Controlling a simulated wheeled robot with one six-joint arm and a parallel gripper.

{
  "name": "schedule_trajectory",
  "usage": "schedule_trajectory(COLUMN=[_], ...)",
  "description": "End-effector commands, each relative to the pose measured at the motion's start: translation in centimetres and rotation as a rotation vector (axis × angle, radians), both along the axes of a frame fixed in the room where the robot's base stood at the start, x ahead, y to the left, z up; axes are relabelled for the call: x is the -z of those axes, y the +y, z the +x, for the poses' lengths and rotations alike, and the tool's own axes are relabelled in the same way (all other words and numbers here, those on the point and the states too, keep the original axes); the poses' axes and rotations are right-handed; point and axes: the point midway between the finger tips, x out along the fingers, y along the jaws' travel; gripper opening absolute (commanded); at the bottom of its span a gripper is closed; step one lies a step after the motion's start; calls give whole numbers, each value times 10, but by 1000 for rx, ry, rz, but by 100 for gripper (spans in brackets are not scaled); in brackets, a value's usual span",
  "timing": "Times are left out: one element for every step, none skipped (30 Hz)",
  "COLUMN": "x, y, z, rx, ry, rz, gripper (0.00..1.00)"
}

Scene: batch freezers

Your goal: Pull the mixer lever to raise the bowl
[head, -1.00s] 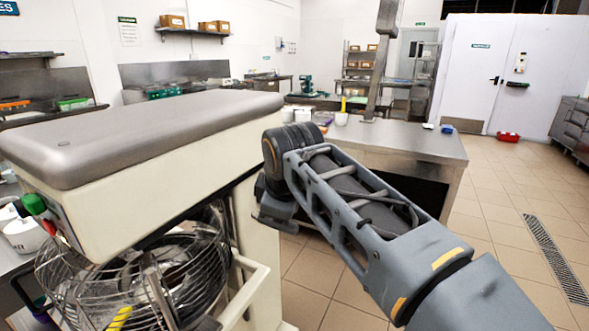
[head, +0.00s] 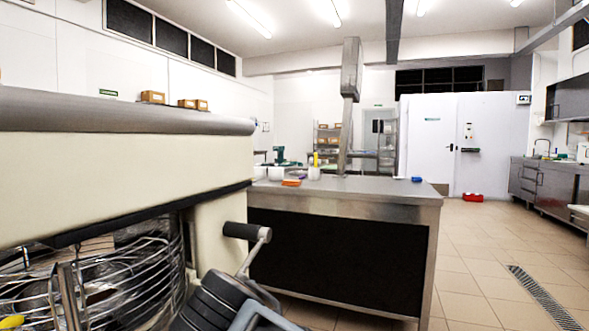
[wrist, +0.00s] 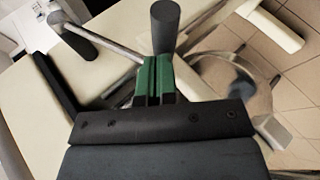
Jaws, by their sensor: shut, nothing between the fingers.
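The mixer (head: 120,170) fills the left of the head view. Its lever (head: 246,232) sticks out at the column's right side, a dark grip on a grey metal rod. The bowl (wrist: 235,85) shows at right in the wrist view, partly blurred; the wire guard (head: 100,280) hides most of it in the head view. My gripper (wrist: 153,62) is shut and empty, with green fingers. A dark cylinder (wrist: 165,27) stands just beyond the fingertips; I cannot tell whether they touch. Another dark grip (wrist: 70,20) sits on a metal rod to the left. My fingertips are hidden in the head view.
A steel counter (head: 400,191) with a dark front stands behind the mixer, with white tubs on top. A pale cradle arm (wrist: 270,25) lies at upper right in the wrist view. Tiled floor (head: 480,245) is open at right, with a drain grate (head: 540,295).

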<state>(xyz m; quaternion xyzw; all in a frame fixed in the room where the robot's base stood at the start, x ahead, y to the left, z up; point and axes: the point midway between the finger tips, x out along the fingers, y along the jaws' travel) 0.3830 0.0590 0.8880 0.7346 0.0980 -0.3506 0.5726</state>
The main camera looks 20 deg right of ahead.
Motion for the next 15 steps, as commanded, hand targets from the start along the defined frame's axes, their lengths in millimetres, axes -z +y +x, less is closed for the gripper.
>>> schedule_trajectory(x=[7, 8, 10, 12, 13, 14, 15, 16, 18, 18, 19, 20, 20, 20, 21], y=[1, 1, 2, 2, 2, 2, 2, 2, 2, 2, 2, 2, 2, 2, 2], z=[0, 1, 1, 1, 1, 1, 2, 2, 2, 2, 2, 2, 2, 2, 2], rx=[-4, -6, -8, -8, -10, -11, -11, -11, -11, -11, -10, -9, -9, -9, -8], ry=[0, 1, 0, 1, 1, 3, 3, 5, 6, 7, 9, 10, 11, 12, 13], rz=[1, 0, 0, -1, -1, -1, 0, -1, -1, -2, -2, -2, -2, -2, -2], gripper=[0, 0, 0, 0, 0, 0, 0, 0, 0, 0, 0, 0, 0, 0, 0])
